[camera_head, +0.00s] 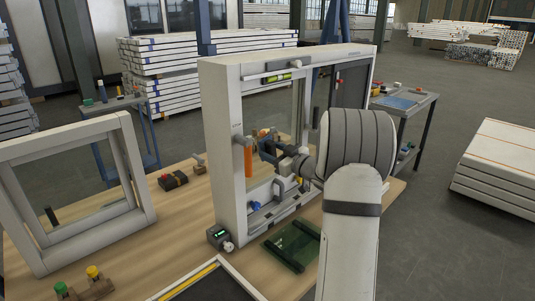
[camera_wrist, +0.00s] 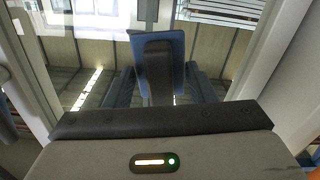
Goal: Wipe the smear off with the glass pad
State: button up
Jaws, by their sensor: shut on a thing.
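My gripper (camera_wrist: 160,85) is shut on the dark handle of the blue glass pad (camera_wrist: 177,45), one finger on each side. The pad is in front of the glass pane (camera_wrist: 230,40); I cannot tell whether it touches. In the head view my gripper (camera_head: 268,148) reaches from the right into the opening of the upright white frame (camera_head: 222,150). The pad is too small and covered there to make out. A pale patch shows on the glass at the upper left of the wrist view; I cannot tell smear from reflection.
An orange-handled thing (camera_head: 248,158) is on the frame's left side. A second white frame (camera_head: 132,165) stands at left. A dark green tray (camera_head: 293,246) and a small box with a green display (camera_head: 218,236) lie on the wooden bench.

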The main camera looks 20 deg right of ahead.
jog(key=shift+w+d, duration=0.3)
jog(key=shift+d, duration=0.6)
jog(key=shift+a, duration=0.3)
jog(key=a, duration=0.1)
jog(key=s+a+b, duration=0.1)
jog(key=a, duration=0.1)
jog(key=shift+a+r, duration=0.1)
jog(key=shift+a, duration=0.2)
jog(key=shift+v, duration=2.95)
jog(key=shift+s+d, duration=0.1)
jog(key=shift+d, duration=0.05)
